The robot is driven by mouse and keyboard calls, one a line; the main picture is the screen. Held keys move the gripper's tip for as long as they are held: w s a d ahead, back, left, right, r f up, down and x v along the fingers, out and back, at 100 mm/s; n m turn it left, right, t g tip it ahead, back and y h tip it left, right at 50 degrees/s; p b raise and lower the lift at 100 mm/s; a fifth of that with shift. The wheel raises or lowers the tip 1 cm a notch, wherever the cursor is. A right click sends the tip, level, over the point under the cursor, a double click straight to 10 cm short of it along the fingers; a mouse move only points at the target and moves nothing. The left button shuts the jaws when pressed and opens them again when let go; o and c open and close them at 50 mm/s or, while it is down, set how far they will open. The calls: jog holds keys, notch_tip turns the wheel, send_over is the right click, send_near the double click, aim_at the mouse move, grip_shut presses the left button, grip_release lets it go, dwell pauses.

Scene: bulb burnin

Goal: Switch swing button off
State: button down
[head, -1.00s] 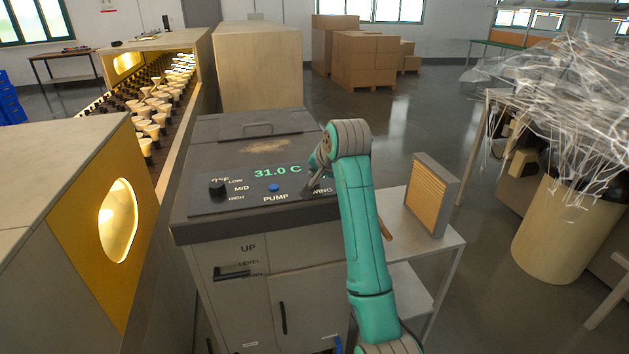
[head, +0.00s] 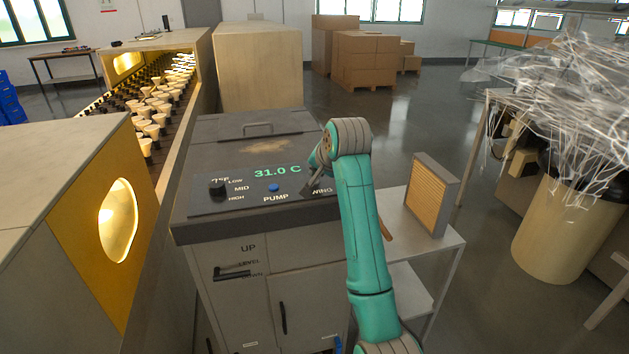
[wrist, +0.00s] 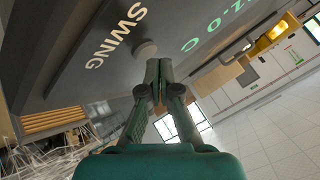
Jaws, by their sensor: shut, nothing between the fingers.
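In the head view my gripper (head: 312,186) points down at the right end of the control panel (head: 230,205) and hides the button. Whether the button is on or off cannot be seen.
The panel also carries a blue PUMP button (head: 273,188), a black knob (head: 217,187) and a green display (head: 277,171) reading 31.0 C. A framed filter (head: 432,195) stands on a side table at right. A conveyor with bulbs (head: 152,118) runs at left.

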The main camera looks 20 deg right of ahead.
jog(key=shift+r, duration=0.3)
jog(key=shift+r, duration=2.9)
jog(key=shift+s, duration=0.1)
